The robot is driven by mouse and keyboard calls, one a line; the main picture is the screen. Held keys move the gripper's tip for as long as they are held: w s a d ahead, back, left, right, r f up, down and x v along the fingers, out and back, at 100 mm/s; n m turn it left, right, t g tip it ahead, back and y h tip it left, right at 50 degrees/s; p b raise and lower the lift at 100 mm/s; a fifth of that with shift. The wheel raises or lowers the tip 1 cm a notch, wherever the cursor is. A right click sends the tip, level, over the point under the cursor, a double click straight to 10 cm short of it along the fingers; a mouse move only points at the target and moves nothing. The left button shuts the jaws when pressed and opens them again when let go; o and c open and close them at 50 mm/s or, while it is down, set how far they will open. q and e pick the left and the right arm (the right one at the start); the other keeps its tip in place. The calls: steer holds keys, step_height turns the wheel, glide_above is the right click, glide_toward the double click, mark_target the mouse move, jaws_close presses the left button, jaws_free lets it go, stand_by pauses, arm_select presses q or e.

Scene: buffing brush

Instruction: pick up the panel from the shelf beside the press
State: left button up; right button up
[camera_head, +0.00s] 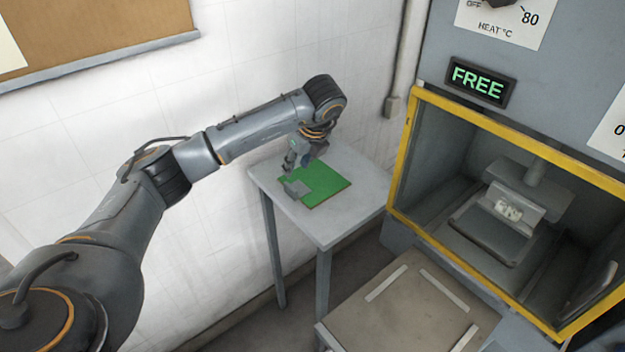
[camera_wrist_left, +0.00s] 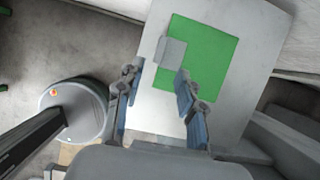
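The panel (camera_head: 322,184) is a flat green square with a grey patch (camera_head: 298,188) along one edge. It lies on the small grey shelf table (camera_head: 340,222) left of the press (camera_head: 412,160). My left gripper (camera_head: 298,160) is above the panel, reaching down from its far-left side. In the left wrist view the fingers (camera_wrist_left: 157,80) are apart with nothing between them. The panel (camera_wrist_left: 212,55) and its grey patch (camera_wrist_left: 171,52) lie beyond the fingertips, and the right-hand finger overlaps the panel's edge in the picture. My right gripper is not in view.
The press opening has a yellow frame, with a lit "FREE" sign (camera_head: 478,80) above. A pale small object (camera_head: 508,210) shows inside. A low tan-topped stand (camera_head: 415,310) with light strips is in front. A white wall (camera_head: 240,60) runs behind the table.

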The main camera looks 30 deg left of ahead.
arm_select(q)
glide_above(291, 186)
steer(key=s+d, duration=0.1)
steer(key=d, duration=0.1)
step_height(291, 186, down, 4)
steer(key=shift+s+f+p, duration=0.1)
steer(key=shift+f+p, duration=0.05)
steer(key=shift+p, duration=0.3)
steer(key=shift+f, duration=0.2)
steer(key=p+x, duration=0.2)
steer(key=x, duration=0.3)
steer(key=shift+d, duration=0.15)
jaws_close()
